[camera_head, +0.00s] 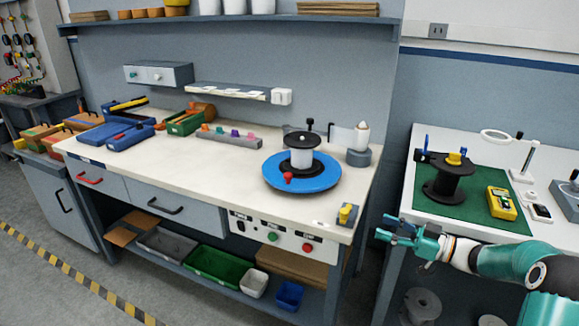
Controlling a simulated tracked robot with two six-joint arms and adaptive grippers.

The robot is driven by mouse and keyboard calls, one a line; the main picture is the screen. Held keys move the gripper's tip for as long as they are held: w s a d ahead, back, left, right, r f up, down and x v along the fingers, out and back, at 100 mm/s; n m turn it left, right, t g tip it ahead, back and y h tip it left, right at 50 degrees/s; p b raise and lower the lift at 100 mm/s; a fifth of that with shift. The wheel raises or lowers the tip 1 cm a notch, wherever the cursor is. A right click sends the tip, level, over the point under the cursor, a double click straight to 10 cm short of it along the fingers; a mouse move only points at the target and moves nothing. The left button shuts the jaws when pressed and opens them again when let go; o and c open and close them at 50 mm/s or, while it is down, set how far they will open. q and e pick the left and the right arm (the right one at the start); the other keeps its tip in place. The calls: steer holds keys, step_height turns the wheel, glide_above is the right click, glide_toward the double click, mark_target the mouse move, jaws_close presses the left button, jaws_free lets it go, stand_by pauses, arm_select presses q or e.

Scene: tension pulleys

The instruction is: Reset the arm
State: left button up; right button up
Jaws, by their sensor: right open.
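My right arm comes in from the lower right edge of the picture. My left gripper and left arm do not show. A blue round disc (322,177) with a white and black spool (301,151) on it sits on the main workbench.
A yellow meter (501,203) lies on the green mat. A magnifier lamp (496,136) stands behind it. The workbench's middle front is clear.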

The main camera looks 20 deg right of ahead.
steer(key=w+a+m+g+y+p, duration=0.1)
steer(key=w+a+y+p, duration=0.15)
steer(key=a, duration=0.85)
steer(key=w+a+m+y+p, duration=0.15)
steer(key=w+a, duration=0.25)
steer(key=a, duration=0.7)
steer(key=s+a+f+m+h+p, duration=0.15)
steer(key=a+f+m+h, duration=0.3)
steer(key=a+f, duration=0.45)
steer(key=s+a+f+m+g+h, duration=0.35)
steer(key=s+f+g, duration=0.25)
steer(key=s+f, duration=0.7)
steer(key=s+f+g+h, duration=0.1)
steer(key=s+f+g, duration=0.1)
steer(key=s, duration=0.6)
steer(key=s+d+f+n+g+h, duration=0.1)
steer(key=s+f+g, duration=0.2)
steer(key=s, duration=0.5)
steer(key=shift+f+g+h+p, duration=0.2)
steer(key=shift+g+h+p, duration=0.15)
steer(key=shift+g, duration=0.55)
